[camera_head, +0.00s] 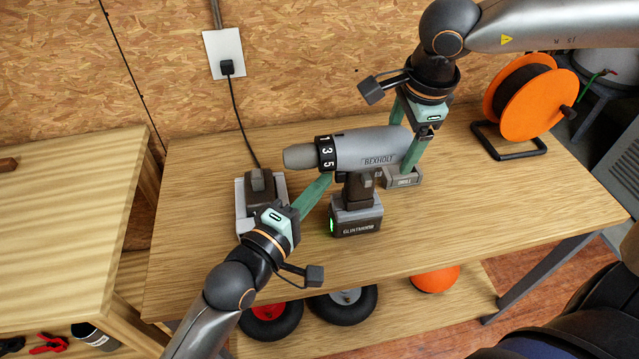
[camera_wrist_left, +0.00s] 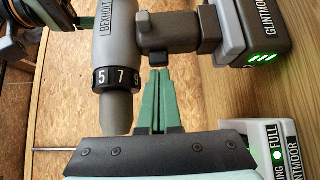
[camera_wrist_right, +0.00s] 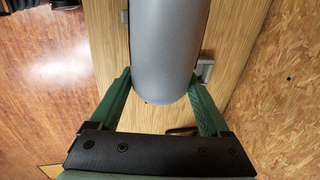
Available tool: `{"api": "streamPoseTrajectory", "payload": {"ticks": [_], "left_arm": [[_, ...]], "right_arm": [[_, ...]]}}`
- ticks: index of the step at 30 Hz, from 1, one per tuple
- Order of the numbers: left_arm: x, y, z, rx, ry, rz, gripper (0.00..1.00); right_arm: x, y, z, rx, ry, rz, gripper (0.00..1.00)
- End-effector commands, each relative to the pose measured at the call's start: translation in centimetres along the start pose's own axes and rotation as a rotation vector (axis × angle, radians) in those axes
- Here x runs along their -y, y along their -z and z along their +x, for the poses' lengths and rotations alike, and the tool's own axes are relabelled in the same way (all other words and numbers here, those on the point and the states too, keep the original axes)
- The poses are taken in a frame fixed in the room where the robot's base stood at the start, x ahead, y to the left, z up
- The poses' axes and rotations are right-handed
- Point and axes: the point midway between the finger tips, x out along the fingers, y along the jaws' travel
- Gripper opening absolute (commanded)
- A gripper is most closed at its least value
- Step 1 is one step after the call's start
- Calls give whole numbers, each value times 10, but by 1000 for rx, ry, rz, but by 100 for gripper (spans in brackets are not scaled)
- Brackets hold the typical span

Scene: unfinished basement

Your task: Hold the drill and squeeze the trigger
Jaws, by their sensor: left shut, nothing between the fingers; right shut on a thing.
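The drill (camera_head: 365,150) has a grey body, a numbered black collar and a dark handle. It is upright above the table, nose to the left; whether its battery (camera_head: 356,217) touches the table is unclear. My right gripper (camera_head: 408,132) is shut on the rear of the drill body, with a finger on each side in the right wrist view (camera_wrist_right: 160,85). My left gripper (camera_head: 327,180) is shut and empty, below the collar. In the left wrist view its fingertips (camera_wrist_left: 160,72) point at the trigger (camera_wrist_left: 154,57), very close to it; contact is unclear.
A charger (camera_head: 244,222) with a cord to a wall outlet stands left of the drill. A small grey holder (camera_head: 403,179) marked DRILL is behind it. An orange cable reel (camera_head: 530,100) stands at the right. The table's front right (camera_head: 480,220) is clear.

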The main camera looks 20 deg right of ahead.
Motion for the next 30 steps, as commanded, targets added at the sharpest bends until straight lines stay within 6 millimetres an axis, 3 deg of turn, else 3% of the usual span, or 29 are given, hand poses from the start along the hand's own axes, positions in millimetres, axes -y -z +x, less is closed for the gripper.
{"api": "streamPoseTrajectory", "payload": {"ticks": [13,30], "left_arm": [[-1,-19,18,2,-3,-5,0],[0,-22,18,8,-1,-7,0]], "right_arm": [[0,0,0,0,0,-1,14],[0,0,0,1,0,-1,14]]}}
